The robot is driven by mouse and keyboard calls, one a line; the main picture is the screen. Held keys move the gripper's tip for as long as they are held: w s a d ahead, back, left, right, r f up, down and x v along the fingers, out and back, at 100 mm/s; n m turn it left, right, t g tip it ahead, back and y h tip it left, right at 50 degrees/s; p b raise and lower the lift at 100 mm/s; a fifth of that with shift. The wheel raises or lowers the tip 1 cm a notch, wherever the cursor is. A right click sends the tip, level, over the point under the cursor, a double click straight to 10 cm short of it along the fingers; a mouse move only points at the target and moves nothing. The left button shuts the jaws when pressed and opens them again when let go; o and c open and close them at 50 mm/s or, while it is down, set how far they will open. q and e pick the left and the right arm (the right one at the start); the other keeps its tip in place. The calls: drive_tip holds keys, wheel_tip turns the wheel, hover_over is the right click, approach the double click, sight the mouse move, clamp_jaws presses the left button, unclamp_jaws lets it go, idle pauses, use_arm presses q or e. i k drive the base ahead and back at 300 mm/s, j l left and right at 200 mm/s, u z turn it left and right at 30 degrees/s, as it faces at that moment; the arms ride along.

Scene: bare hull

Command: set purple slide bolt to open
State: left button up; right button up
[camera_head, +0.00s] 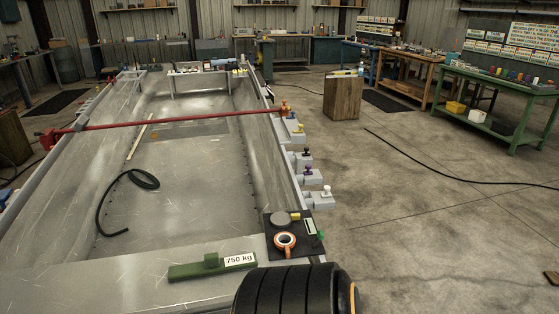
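The purple slide bolt (308,171) is a small purple knob on a pale grey block on the right rim of the hull. It sits in a row of similar bolts, between a dark-knobbed one (307,153) farther off and a white-knobbed one (326,190) nearer. It is too small to tell how far its bolt is slid. Neither of my grippers is in view, and nothing is touching the purple bolt.
A yellow-knobbed bolt (299,129) sits farther along the rim. A red bar (160,122) spans the hull. A black tray (270,248) with an orange-rimmed cup (286,240) and a green 750 kg block (210,267) lie nearer. Floor right of the bolts is clear.

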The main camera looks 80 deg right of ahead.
sight(309, 167)
drive_tip(key=z, duration=2.85)
